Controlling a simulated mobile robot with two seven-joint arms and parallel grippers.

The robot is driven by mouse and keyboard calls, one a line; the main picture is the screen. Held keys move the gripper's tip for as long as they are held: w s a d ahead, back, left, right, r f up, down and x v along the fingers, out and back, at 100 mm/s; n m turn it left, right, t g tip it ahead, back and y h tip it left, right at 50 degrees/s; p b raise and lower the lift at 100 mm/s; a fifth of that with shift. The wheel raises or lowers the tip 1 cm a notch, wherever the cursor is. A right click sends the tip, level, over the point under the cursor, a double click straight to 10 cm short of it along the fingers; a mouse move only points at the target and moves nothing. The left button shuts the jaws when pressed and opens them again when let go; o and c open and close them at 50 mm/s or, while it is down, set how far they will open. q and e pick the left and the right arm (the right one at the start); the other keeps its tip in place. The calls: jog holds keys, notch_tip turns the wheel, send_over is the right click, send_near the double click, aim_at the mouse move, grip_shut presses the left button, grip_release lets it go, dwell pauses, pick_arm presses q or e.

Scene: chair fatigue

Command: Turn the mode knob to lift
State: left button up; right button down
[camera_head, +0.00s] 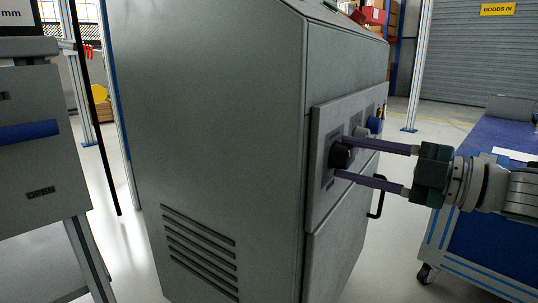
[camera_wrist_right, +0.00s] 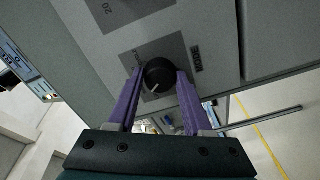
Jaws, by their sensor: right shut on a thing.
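The black mode knob (camera_head: 341,153) sits on the panel (camera_head: 318,165) on the side of the grey cabinet. In the right wrist view the round knob (camera_wrist_right: 159,75) shows a pale pointer line toward the lower left. In the right wrist view the fingers (camera_wrist_right: 159,82) are closed against the knob's sides. My left gripper is not in view.
The grey cabinet (camera_head: 220,120) fills the middle, with a dark handle (camera_head: 377,195) below the panel. A blue control (camera_head: 374,124) sits farther along the panel. A blue-topped cart (camera_head: 490,240) stands at the right. A grey unit (camera_head: 40,150) stands at the left.

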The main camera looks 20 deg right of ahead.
jog(key=n, duration=0.3)
jog(key=shift+n, duration=0.4)
jog(key=shift+r+n+b, duration=0.1)
jog(key=shift+n+b, duration=0.2)
jog(key=shift+n, duration=0.3)
jog(key=shift+c, duration=1.6)
grip_release()
jog(key=shift+s, duration=0.1)
